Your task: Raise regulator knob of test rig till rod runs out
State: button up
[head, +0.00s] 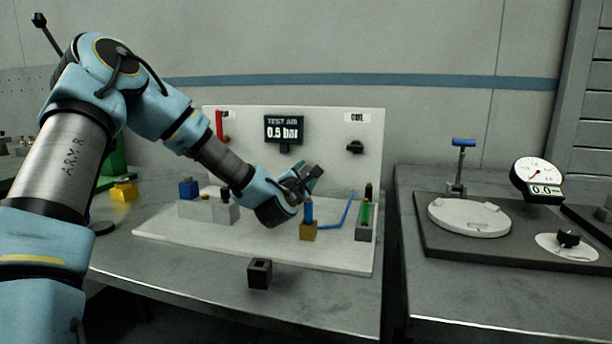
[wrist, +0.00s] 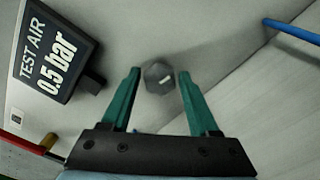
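The test rig is a pale base plate (head: 275,250) with an upright white panel (head: 325,130). Its dark display (head: 283,128) reads "TEST AIR 0.5 bar"; the display also shows in the wrist view (wrist: 50,55). A dark faceted knob (wrist: 159,77) shows in the wrist view, below the display in the display's own orientation. My gripper (head: 312,178) is in front of the panel. In the wrist view, its green fingertips (wrist: 159,72) are apart, one each side of the knob, with gaps visible. In the head view the arm may hide this knob. I cannot make out the rod clearly.
A blue tube (head: 348,212) runs near a gold block (head: 308,231) and a green upright part (head: 366,214). A black knob (head: 355,147) sits under "COIL". A red lever (head: 219,124) is at the panel's left. A black block (head: 260,273) stands at the bench front.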

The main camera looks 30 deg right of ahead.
grip_shut()
jog(key=shift+f+m+b, duration=0.15)
jog(key=shift+m+b, duration=0.45)
jog(key=shift+m, duration=0.2)
jog(key=shift+m+b, duration=0.3)
jog(key=shift+m, duration=0.5)
jog(key=shift+o, duration=1.5)
grip_release()
jog(key=b+v, duration=0.1)
jog(key=v, duration=0.9)
jog(key=shift+s+a, duration=0.25)
jog(key=shift+s, duration=0.1)
